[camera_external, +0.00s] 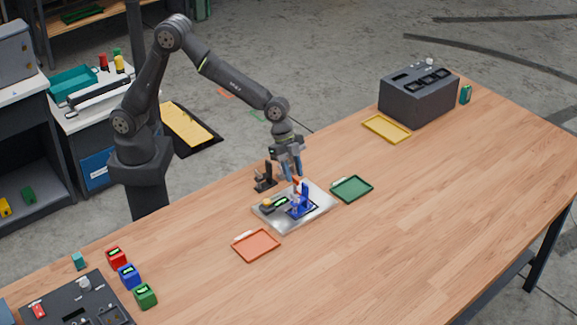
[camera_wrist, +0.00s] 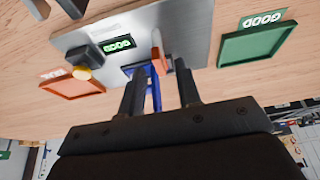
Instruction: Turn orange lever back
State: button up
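The orange lever (camera_external: 299,186) stands on a blue fixture (camera_external: 300,208) on a metal plate (camera_external: 270,219). In the wrist view, the lever (camera_wrist: 159,52) has an orange side and a pale edge, and it rises just beyond the fingertips. The blue fixture (camera_wrist: 152,92) shows partly between the fingers. My gripper (camera_external: 292,172) points down just above the lever. In the wrist view, my gripper (camera_wrist: 160,88) has its two fingers apart, with no grip on the lever visible. Whether a finger touches the lever cannot be told.
A black box with a yellow button (camera_wrist: 82,73) and a green-lit display (camera_wrist: 117,45) sit on the plate. An orange tray (camera_external: 256,245) and a green tray (camera_external: 351,189) flank it. A dark stand (camera_external: 264,181) is behind.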

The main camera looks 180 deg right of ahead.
jog(key=shift+w+a+f, duration=0.15)
jog(key=shift+f, duration=0.35)
grip_shut()
